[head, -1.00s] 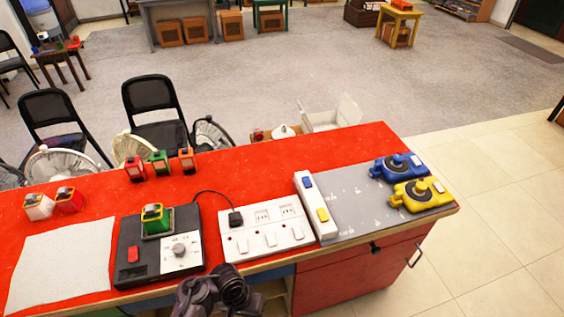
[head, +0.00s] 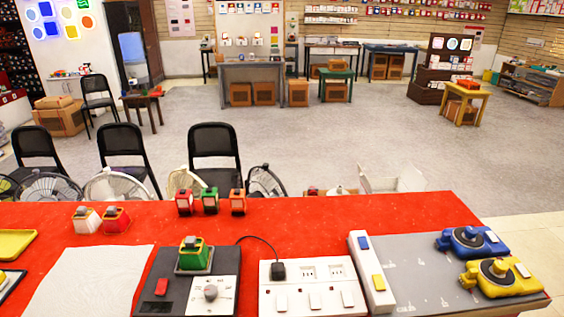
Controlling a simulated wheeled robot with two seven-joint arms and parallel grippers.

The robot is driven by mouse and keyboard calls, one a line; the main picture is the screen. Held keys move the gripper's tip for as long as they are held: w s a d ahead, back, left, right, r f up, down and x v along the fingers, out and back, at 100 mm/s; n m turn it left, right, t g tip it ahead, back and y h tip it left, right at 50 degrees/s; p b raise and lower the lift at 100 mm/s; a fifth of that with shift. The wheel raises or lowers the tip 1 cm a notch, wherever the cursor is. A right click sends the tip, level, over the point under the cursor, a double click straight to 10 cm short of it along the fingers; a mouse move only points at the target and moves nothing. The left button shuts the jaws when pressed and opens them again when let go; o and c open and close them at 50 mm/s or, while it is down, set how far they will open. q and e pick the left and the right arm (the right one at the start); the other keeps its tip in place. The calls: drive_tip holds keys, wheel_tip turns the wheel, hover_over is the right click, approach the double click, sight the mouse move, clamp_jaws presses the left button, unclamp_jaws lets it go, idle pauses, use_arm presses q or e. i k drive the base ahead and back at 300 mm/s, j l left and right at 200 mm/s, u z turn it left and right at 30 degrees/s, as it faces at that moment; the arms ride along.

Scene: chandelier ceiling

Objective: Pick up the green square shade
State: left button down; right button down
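No loose shade is clearly recognizable, and neither gripper is in view. On the red table, a small green box-like item (head: 194,251) sits on a black device with a knob (head: 180,287). Another small green item (head: 210,200) stands at the table's back edge, between a red one (head: 184,201) and an orange one (head: 237,201). I cannot tell whether any of these is the shade.
The red table (head: 330,215) fills the foreground, with a white socket strip (head: 310,300) and blue (head: 472,241) and yellow (head: 503,278) devices. Black chairs (head: 213,145) and fans (head: 118,185) stand behind it. Beyond is open grey floor (head: 300,130), then desks and wall displays.

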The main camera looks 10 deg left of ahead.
sight(194, 253)
drive_tip(key=j+u, duration=0.15)
drive_tip(key=j, duration=0.5)
drive_tip(key=i+j+u, duration=0.15)
drive_tip(key=j, duration=0.45)
